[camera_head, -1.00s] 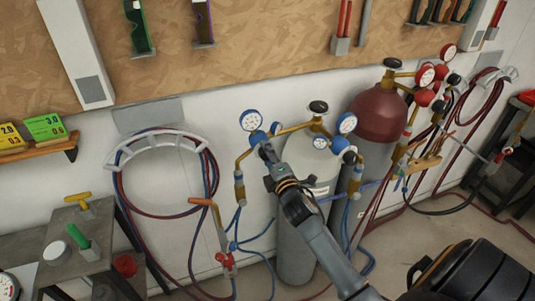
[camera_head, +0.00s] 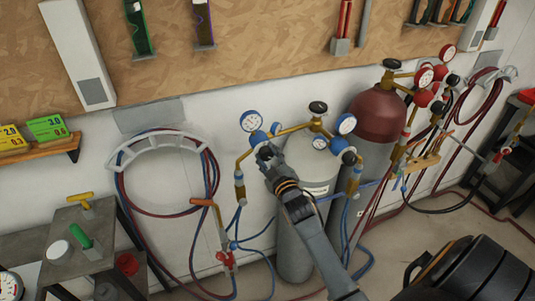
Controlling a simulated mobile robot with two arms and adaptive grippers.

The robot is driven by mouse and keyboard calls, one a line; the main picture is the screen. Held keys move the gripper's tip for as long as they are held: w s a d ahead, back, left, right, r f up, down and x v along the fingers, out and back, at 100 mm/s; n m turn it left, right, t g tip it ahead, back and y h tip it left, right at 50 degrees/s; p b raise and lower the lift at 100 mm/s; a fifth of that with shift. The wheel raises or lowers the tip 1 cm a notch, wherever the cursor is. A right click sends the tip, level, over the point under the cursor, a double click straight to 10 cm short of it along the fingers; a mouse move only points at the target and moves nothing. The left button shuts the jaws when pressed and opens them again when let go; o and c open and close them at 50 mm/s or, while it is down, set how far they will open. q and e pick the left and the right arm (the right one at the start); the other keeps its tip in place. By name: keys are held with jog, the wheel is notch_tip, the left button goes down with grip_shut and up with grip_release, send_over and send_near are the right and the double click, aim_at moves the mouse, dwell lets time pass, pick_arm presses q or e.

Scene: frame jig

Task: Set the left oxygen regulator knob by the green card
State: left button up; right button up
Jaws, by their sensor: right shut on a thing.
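The green card (camera_head: 46,127) stands on a wooden ledge at the far left and reads 3.0 and 0.6. The left oxygen regulator (camera_head: 251,122), with a white-faced blue gauge, sits on the brass pipe left of the grey cylinder (camera_head: 311,165). My right gripper (camera_head: 265,150) is at this regulator, shut on its knob. The knob is mostly hidden by the fingers, and a blue part (camera_head: 258,138) shows just above them. The gauge needle is too small to read. My left gripper is not in view.
A yellow card (camera_head: 11,138) stands beside the green one. A second blue gauge (camera_head: 346,123) is right of the grey cylinder, with a maroon cylinder (camera_head: 378,117) behind. Hoses hang from a white rack (camera_head: 160,140). A torch (camera_head: 222,235) hangs below left of my gripper.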

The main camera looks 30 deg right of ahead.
jog(key=m+p, duration=0.1)
jog(key=m, duration=0.5)
dwell(0.5)
jog(key=o, duration=1.2)
jog(key=v, duration=1.2)
jog(key=shift+a, duration=0.1)
